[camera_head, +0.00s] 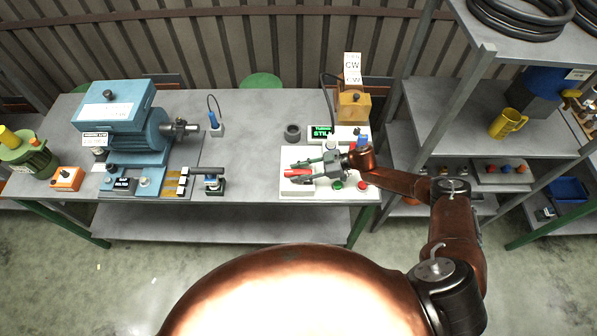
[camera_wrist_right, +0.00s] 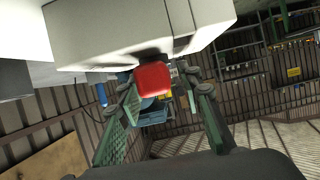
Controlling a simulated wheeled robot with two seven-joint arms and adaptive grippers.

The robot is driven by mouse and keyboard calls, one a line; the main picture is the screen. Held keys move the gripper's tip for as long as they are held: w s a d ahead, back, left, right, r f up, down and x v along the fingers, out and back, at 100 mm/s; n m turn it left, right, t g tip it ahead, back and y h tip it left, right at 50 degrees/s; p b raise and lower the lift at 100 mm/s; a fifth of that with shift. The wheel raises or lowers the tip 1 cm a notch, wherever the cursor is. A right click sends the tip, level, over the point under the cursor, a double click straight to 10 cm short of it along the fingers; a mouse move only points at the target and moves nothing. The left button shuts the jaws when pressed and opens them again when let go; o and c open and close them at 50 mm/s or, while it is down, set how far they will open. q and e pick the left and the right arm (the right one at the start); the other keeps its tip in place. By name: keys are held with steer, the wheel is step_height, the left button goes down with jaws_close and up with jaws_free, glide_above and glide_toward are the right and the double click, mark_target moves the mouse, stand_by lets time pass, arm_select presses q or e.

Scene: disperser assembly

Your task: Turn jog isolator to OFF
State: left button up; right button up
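A white control panel (camera_head: 318,190) lies on the right part of the bench. A red handle (camera_head: 298,173) shows at its left, in front of my right gripper's fingertips; I take it to be the jog isolator, though no label is legible. In the right wrist view the red handle (camera_wrist_right: 153,79) stands out from a white housing (camera_wrist_right: 115,32). My right gripper (camera_head: 312,166) reaches in from the right. In the wrist view its fingers (camera_wrist_right: 158,92) stand apart on either side of the handle, with a visible gap at the right finger. My left gripper is not in view.
A green-lit display (camera_head: 321,132), a green button (camera_head: 338,185) and a red button (camera_head: 362,185) are near the gripper. An orange box (camera_head: 353,106) stands behind. A blue motor (camera_head: 125,120) is at left. The bench middle (camera_head: 250,165) is clear; a shelf rack (camera_head: 540,140) stands right.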

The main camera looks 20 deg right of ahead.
steer(key=shift+d, duration=0.15)
steer(key=v, duration=1.1)
steer(key=shift+s+d+r, duration=0.15)
steer(key=shift+d, duration=0.2)
